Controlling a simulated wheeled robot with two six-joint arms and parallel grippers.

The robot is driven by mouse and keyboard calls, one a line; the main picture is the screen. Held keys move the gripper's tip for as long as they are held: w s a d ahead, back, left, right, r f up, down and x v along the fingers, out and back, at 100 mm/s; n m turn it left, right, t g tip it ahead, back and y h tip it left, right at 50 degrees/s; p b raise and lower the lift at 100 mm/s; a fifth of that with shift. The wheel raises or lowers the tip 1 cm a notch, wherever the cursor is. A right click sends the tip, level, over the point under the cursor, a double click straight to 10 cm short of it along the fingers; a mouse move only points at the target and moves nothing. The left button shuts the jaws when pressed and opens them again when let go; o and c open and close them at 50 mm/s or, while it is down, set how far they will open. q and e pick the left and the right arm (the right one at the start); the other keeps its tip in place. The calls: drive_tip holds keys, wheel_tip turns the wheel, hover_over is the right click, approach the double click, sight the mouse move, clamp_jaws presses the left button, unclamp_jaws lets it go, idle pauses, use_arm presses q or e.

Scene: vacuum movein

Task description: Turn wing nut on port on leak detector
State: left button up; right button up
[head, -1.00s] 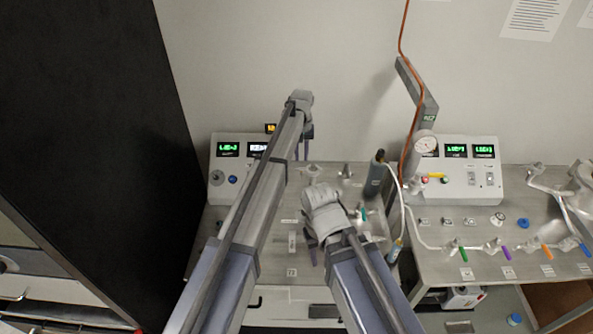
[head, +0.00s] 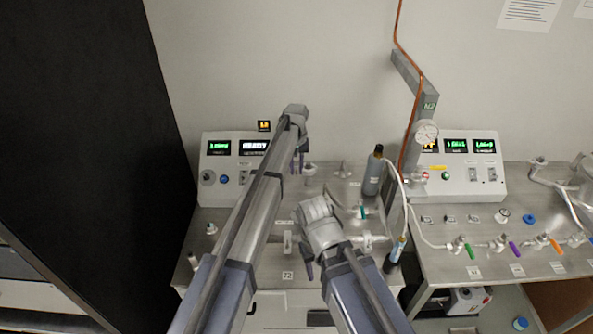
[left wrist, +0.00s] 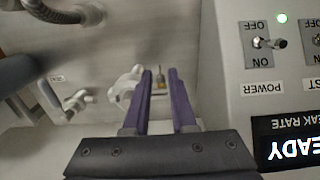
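The leak detector console (head: 233,165) stands at the back left of the left bench, with lit displays, one reading READY. Its READY display (left wrist: 290,148) shows upside down in the left wrist view. My left gripper (head: 299,163) is over the bench at the console's right side, beside a small metal port (head: 309,172). In the left wrist view its purple fingers (left wrist: 160,75) are apart. A pale clamp-like fitting (left wrist: 124,86), perhaps the wing nut, lies just left of the fingers, with a brass-coloured stud (left wrist: 160,76) seen between them; contact is unclear. My right gripper (head: 309,268) hangs over the bench front, its fingers largely hidden.
A dark cylinder (head: 373,172) with a white hose stands right of the grippers. The right bench holds a second console (head: 468,172) and coloured valves. A black panel (head: 85,130) closes the left side.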

use_arm(q)
clamp_jaws()
drive_tip(key=shift+s+a+h, duration=0.1)
drive_tip(key=shift+a+h, duration=0.05)
drive_tip(key=shift+h, duration=0.25)
idle(0.4)
drive_tip(key=shift+s+a+f+h+b, duration=0.15)
drive_tip(key=shift+a+h+b, duration=0.2)
drive_tip(key=shift+h+b, duration=0.65)
drive_tip(key=shift+w+a+f+h+b, duration=0.1)
drive_tip(key=shift+a+h+b, duration=0.35)
drive_tip(key=shift+h, duration=0.85)
drive_tip(key=shift+d, duration=0.15)
